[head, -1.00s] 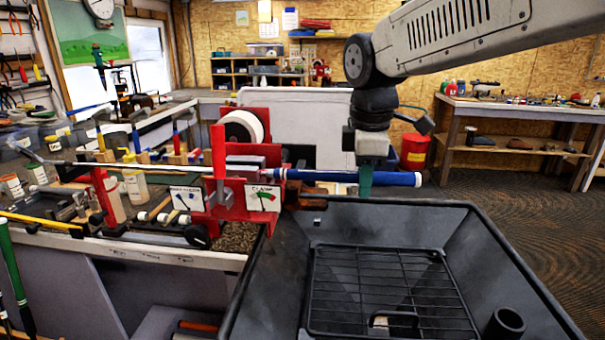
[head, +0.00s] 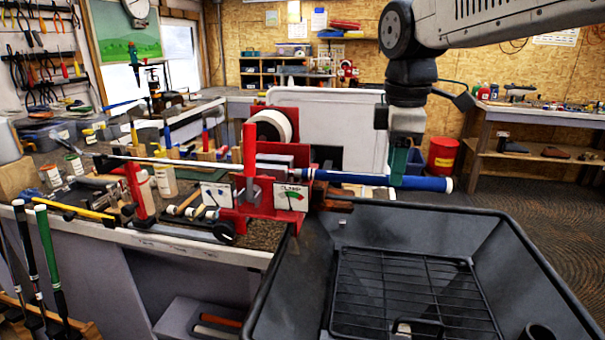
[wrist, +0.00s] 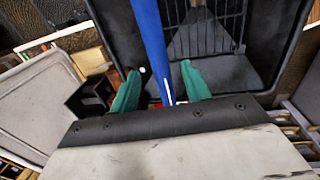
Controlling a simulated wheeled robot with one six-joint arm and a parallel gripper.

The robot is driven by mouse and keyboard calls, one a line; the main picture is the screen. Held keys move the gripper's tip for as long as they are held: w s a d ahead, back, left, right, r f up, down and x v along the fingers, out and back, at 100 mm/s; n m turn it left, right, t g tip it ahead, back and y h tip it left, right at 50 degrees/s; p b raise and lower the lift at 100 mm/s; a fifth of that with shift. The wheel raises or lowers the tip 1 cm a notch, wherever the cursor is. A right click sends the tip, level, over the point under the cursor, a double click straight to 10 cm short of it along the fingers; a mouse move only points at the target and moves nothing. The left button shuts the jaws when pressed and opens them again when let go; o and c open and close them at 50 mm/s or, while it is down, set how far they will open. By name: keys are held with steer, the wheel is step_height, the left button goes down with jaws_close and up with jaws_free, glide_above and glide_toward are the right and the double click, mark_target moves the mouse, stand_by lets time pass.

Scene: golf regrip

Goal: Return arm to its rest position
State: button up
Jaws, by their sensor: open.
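My gripper (head: 402,165) hangs from my arm at the right of the red clamp (head: 277,195) in the head view. Its green fingers are at the blue grip (head: 430,183) of the golf club. In the wrist view my gripper (wrist: 158,88) is open, with the blue grip (wrist: 150,35) running between the two apart green fingers. The club lies level through the clamp, its thin shaft (head: 150,157) reaching left over the bench. The near finger partly hides the grip in the head view.
A black tray (head: 480,225) with a wire rack (head: 410,285) lies below the grip. A red vise holder and bench with tools (head: 120,235) stand left. A side table (head: 540,115) and a red bucket (head: 442,155) are at the back right. Floor at right is clear.

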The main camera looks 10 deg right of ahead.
steer(key=r, duration=0.3)
steer(key=shift+s, duration=0.25)
steer(key=s+d+f+m, duration=0.2)
steer(key=s+f+m, duration=0.5)
steer(key=s, duration=0.3)
steer(key=s+d+f+m, duration=0.3)
steer(key=s+f+m, duration=0.3)
steer(key=s, duration=0.5)
steer(key=shift+f+m, duration=0.4)
steer(key=shift+m, duration=0.3)
